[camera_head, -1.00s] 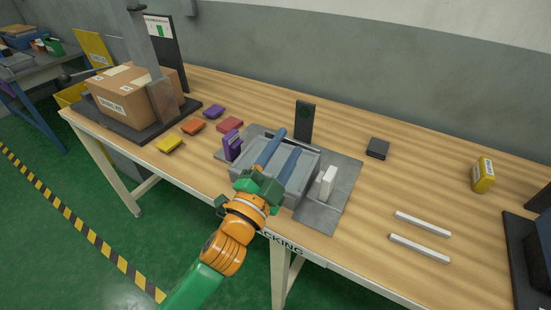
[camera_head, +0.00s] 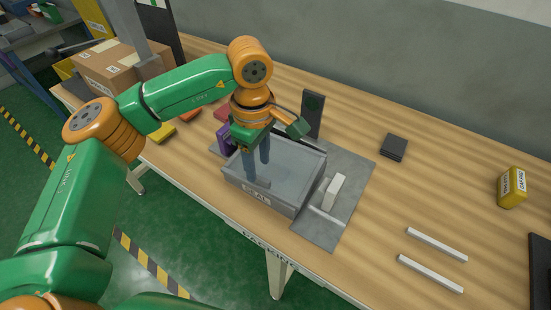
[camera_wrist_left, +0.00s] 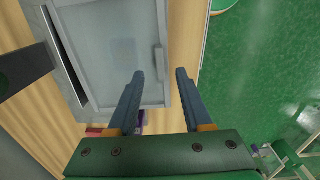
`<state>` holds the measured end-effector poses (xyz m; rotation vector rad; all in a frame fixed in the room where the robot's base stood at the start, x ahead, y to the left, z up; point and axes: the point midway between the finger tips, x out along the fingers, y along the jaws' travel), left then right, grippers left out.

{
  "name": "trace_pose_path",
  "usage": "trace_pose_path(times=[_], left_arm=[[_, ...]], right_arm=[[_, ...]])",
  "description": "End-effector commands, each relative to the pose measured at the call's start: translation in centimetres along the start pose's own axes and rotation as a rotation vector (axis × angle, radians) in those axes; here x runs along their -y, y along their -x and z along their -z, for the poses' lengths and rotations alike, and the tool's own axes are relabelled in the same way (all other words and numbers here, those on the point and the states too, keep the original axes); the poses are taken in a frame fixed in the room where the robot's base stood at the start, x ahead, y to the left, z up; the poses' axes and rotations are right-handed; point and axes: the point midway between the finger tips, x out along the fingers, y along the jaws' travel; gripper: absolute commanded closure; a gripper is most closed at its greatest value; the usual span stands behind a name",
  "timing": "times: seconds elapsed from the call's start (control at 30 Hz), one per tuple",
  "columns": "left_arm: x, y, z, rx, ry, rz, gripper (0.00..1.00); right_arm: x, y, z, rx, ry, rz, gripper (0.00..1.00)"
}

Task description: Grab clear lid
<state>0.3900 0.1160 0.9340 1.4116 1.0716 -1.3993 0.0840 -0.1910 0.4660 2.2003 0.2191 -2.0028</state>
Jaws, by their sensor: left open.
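A grey bin (camera_head: 266,206) with a label on its front wall stands on the grey mat on the table. Its top looks covered by a clear, pale panel, the clear lid (camera_head: 292,165), which fills much of the left wrist view (camera_wrist_left: 110,30). A raised strip lies along the panel's right side in that view. My left gripper (camera_head: 257,168) points down over the left part of the bin. In the left wrist view its fingers (camera_wrist_left: 160,73) are apart and empty, with the strip between their tips in the picture. I cannot tell whether they touch anything. My right gripper is not in view.
A purple item (camera_head: 224,138) stands left of the bin, and a dark upright post (camera_head: 312,114) behind it. A white block (camera_head: 334,190) stands on the mat to the right. A cardboard box (camera_head: 105,70) is at the back left. The table's right middle is mostly clear.

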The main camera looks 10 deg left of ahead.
Motion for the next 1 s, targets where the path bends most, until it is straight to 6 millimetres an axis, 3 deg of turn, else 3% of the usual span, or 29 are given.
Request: trace_pose_path(times=[0.07,0.2,0.4,0.47,0.6,1.0], left_arm=[[0.4,-1.3,-0.2,0.001,-0.001,0.006,0.50],[0.3,-3.5,-0.3,0.003,0.000,0.003,0.50],[0.2,-3.8,-0.3,0.004,0.000,0.000,0.50],[0.2,-3.8,-0.3,0.005,0.000,0.000,0.61],[0.2,-3.8,-0.3,0.005,-0.001,0.000,0.99],[0.2,-3.7,-0.3,0.006,-0.001,-0.001,1.00]], right_arm=[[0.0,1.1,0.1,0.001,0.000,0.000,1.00],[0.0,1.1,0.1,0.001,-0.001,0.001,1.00],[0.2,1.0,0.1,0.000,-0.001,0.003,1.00],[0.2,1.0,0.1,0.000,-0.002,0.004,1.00],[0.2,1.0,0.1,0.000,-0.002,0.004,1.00],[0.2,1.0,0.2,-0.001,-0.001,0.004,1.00]])
